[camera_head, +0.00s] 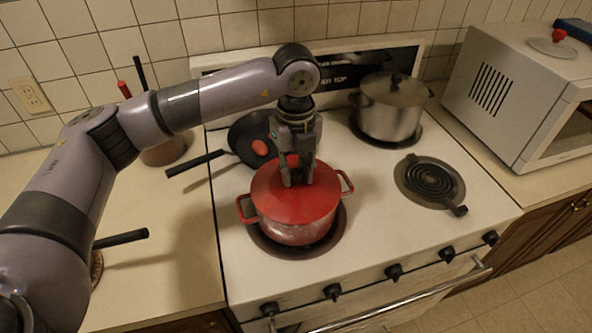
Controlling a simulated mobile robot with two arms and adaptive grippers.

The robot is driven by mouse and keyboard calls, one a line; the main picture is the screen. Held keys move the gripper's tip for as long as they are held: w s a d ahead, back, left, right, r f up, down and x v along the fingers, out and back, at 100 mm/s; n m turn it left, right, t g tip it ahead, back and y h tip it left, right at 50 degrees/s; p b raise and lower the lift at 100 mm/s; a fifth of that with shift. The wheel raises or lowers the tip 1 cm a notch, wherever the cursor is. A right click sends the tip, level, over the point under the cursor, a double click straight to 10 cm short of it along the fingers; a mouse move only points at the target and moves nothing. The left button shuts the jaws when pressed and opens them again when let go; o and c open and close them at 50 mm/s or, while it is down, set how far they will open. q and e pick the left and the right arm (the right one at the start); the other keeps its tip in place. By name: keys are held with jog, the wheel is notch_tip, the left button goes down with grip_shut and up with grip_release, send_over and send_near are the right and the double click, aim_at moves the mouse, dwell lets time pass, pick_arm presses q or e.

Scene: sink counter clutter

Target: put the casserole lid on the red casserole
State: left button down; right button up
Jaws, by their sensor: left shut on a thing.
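The red casserole (290,230) stands on the front left burner of the stove, with a looped red handle on each side. The red casserole lid (265,197) lies level over its opening and covers it. I see no clear gap between lid and rim, but cannot tell if it is fully seated. My left gripper (297,181) points straight down at the lid's middle, shut on the lid; its fingers hide the part they grip. My right gripper is not in view.
A steel pot (390,112) stands on the back right burner. A dark pan (247,135) with a red item sits behind the casserole, its handle pointing left. A grey lid with a red knob (552,46) lies on the microwave (515,90).

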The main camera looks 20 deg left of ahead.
aim_at(296, 172)
pick_arm(q)
jog(key=c, duration=1.2)
grip_release()
jog(key=shift+c, duration=0.2)
jog(key=shift+s+f, duration=0.1)
notch_tip(296, 172, up, 12)
